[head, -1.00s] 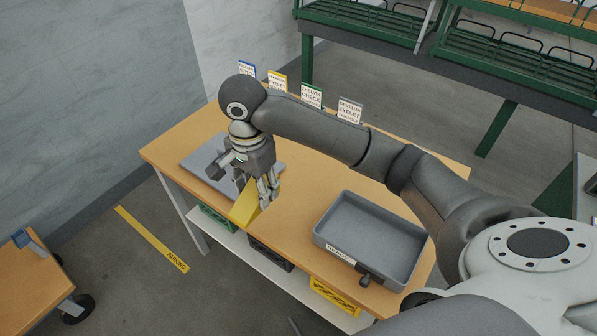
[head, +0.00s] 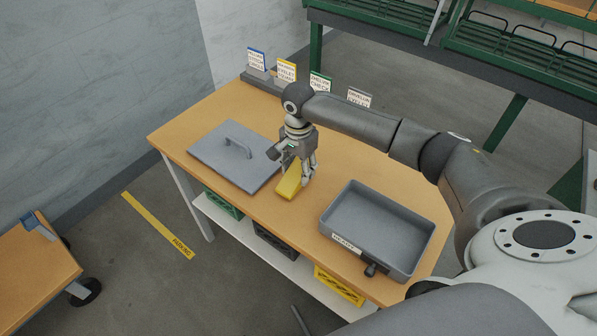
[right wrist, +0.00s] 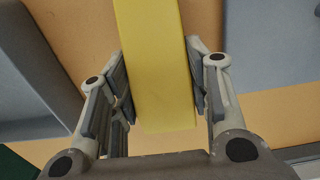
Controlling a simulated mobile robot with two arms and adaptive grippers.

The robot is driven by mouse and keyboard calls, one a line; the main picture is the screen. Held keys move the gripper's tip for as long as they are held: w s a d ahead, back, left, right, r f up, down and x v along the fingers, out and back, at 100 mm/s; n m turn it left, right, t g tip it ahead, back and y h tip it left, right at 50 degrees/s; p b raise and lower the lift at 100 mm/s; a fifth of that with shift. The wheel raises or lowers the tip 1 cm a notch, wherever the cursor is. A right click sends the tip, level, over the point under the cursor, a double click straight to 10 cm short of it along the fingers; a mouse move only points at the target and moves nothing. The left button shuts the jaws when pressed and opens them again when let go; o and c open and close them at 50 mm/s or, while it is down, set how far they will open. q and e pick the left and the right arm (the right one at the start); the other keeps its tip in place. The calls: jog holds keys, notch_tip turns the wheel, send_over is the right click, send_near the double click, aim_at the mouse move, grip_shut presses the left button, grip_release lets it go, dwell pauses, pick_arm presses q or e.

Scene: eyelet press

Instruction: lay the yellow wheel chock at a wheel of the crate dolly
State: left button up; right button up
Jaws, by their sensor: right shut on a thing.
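The yellow wheel chock (head: 289,184) is between the fingers of my right gripper (head: 296,172), over the wooden table (head: 300,232) between the grey lid and the grey tray. In the right wrist view the chock (right wrist: 157,60) fills the space between the two fingers, which touch its sides. I cannot tell whether the chock touches the tabletop. A wooden-topped wheeled piece (head: 35,270) with a black wheel (head: 86,292) stands at the lower left; I cannot tell if it is the crate dolly. My left gripper is not in view.
A flat grey lid (head: 215,160) with a handle lies left of the gripper. A grey tray (head: 375,225) stands to the right. Small signs (head: 286,70) line the table's back edge. A yellow strip (head: 155,225) marks the clear floor at left. Green racks (head: 500,60) stand behind.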

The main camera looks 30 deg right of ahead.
jog(key=shift+a+f, duration=0.1)
jog(key=shift+f, duration=0.65)
jog(key=shift+f, duration=0.1)
jog(key=o, duration=1.2)
